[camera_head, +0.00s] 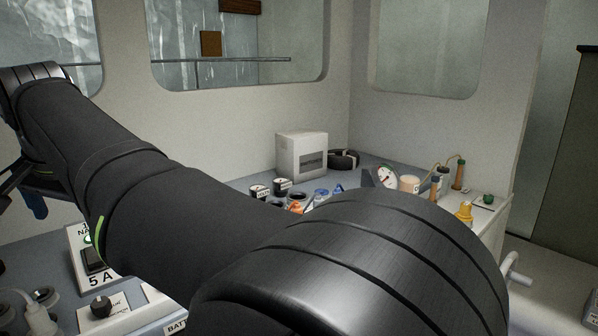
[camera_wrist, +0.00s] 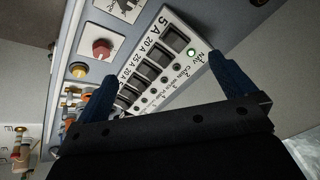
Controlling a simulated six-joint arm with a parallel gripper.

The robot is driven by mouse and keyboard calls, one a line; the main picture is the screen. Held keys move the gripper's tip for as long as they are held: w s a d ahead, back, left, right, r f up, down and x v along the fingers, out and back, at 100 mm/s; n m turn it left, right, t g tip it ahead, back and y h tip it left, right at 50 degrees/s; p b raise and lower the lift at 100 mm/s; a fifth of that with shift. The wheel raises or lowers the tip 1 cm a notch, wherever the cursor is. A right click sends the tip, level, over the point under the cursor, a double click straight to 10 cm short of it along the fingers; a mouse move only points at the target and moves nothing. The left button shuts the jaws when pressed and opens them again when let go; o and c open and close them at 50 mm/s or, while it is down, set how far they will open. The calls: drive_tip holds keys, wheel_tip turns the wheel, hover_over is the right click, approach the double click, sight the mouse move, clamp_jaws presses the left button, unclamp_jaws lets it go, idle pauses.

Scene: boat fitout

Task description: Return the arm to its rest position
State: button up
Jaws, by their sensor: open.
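My arm (camera_head: 170,205) reaches across the head view from the lower right to the upper left and covers much of the scene. My gripper (camera_wrist: 163,68) is open in the wrist view, with two blue fingers spread apart and nothing between them. One blue finger (camera_head: 34,204) shows at the left edge of the head view. Beyond the fingers is a white switch panel (camera_wrist: 190,69) with a row of black rocker switches, amp labels and a lit green light near "NAV". The panel's "5 A" end (camera_head: 100,276) shows in the head view. The gap between fingers and panel is unclear.
A red knob (camera_wrist: 102,49) sits beside the switch panel. A black rotary knob (camera_head: 101,307) is at lower left. A white box (camera_head: 301,155), a dial gauge (camera_head: 387,176) and small fittings stand on the far counter. Windows and walls are behind.

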drive_tip(key=w+a+f+n+t+y, duration=0.2)
drive_tip(key=w+f+n, duration=0.1)
drive_tip(key=f+n, duration=0.3)
drive_tip(key=shift+w+a+f+n+y, duration=0.15)
drive_tip(key=shift+a+f+n+y, duration=0.2)
drive_tip(key=shift+n, duration=0.55)
